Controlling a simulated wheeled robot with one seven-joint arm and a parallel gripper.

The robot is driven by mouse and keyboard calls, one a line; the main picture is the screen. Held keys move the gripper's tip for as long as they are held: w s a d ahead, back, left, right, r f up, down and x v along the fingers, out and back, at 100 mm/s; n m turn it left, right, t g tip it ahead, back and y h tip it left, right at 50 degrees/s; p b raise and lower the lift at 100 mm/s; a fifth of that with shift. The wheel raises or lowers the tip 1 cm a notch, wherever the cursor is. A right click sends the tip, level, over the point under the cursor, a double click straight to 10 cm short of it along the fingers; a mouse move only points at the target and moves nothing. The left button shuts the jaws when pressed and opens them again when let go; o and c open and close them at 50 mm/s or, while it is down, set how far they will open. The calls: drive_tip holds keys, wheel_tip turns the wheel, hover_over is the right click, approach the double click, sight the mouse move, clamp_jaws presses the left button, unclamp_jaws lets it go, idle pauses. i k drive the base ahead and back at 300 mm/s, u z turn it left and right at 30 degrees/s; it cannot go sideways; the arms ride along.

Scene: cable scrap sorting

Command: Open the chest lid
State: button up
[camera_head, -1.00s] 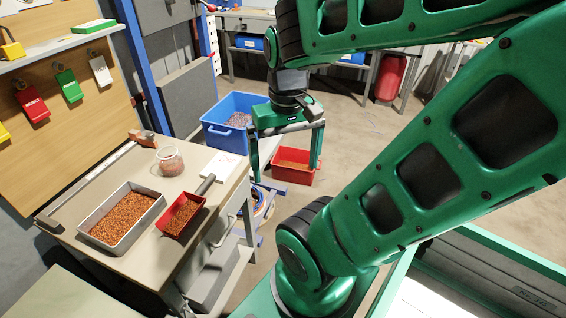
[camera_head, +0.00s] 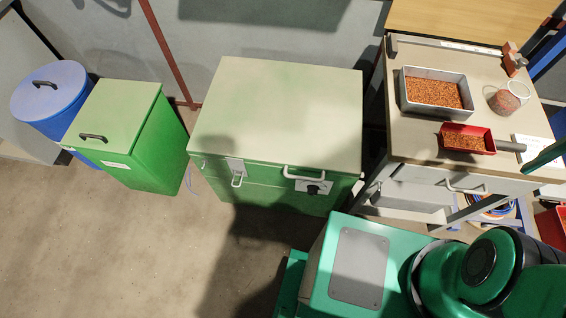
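The chest (camera_head: 265,188) is a green box in the middle of the view, against the grey wall. Its pale beige lid (camera_head: 285,110) lies flat and shut on top. A light handle (camera_head: 303,174) sits at the front edge of the lid, with a dark knob or lock on a plate (camera_head: 313,188) just below it. A metal latch (camera_head: 236,170) is at the front left. Only a green tapered piece shows at the right edge, over the workbench. It may be a finger of my gripper (camera_head: 546,156), well right of the chest; the rest is out of frame.
A green bin (camera_head: 125,125) and a blue drum (camera_head: 50,95) stand left of the chest. The workbench (camera_head: 410,140) stands close on the right, with a grey tray (camera_head: 408,103) and a red scoop (camera_head: 467,138). Floor is clear in front left.

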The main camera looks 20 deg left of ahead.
sight(285, 115)
drive_tip(key=u, duration=0.5)
drive_tip(key=k, duration=0.8)
drive_tip(key=u, duration=0.35)
drive_tip(key=i, duration=0.5)
